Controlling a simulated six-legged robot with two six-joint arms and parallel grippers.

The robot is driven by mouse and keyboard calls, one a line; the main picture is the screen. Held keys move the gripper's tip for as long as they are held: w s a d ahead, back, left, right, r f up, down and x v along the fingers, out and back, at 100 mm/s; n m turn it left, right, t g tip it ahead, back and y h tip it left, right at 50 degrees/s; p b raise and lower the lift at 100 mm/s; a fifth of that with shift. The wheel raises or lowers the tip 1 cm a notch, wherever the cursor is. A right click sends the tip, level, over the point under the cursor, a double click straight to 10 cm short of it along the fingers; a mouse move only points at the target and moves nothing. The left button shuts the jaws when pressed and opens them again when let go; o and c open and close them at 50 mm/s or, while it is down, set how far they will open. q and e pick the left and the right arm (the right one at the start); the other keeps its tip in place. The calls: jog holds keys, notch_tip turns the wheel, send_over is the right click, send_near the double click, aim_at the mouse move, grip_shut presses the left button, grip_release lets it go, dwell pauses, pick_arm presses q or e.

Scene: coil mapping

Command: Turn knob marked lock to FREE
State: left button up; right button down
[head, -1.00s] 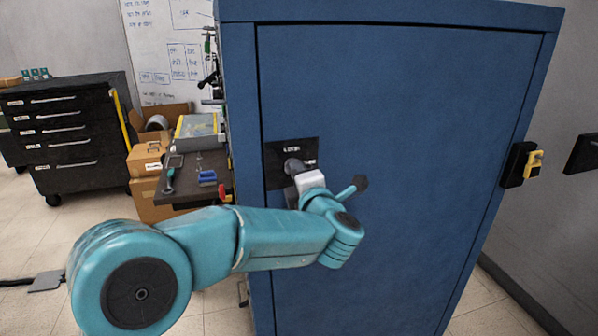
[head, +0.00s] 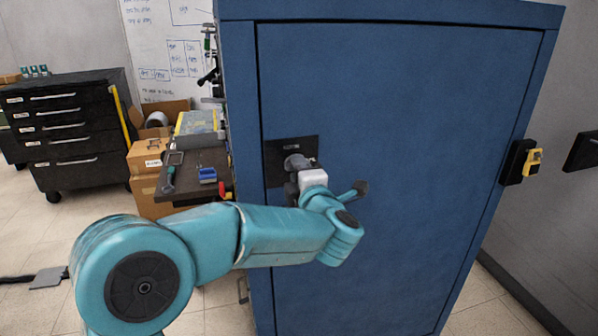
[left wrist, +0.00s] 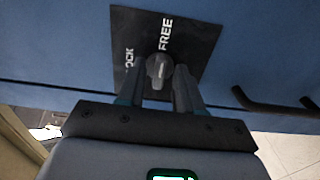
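The knob (head: 297,162) is a grey round knob on a black plate (head: 308,148) near the left edge of the blue cabinet door. In the left wrist view the knob (left wrist: 159,70) has a light raised ridge that lies roughly in line with the word FREE (left wrist: 165,35). The word LOCK (left wrist: 128,58) is partly hidden. My left gripper (head: 292,180) is at the plate, just in front of the knob. In the left wrist view its fingers (left wrist: 159,82) stand on both sides of the knob, seemingly with small gaps. My right gripper is not in view.
The blue cabinet (head: 400,110) fills the middle. A black and yellow latch (head: 524,163) is at its right edge. A cluttered bench (head: 190,178), cardboard boxes (head: 146,160) and a black drawer cabinet (head: 65,130) stand to the left.

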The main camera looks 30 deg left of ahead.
pick_arm(q)
jog(key=b+v, duration=0.2)
jog(key=v, duration=1.4)
jog(key=shift+s, duration=0.15)
jog(key=shift+d, duration=0.1)
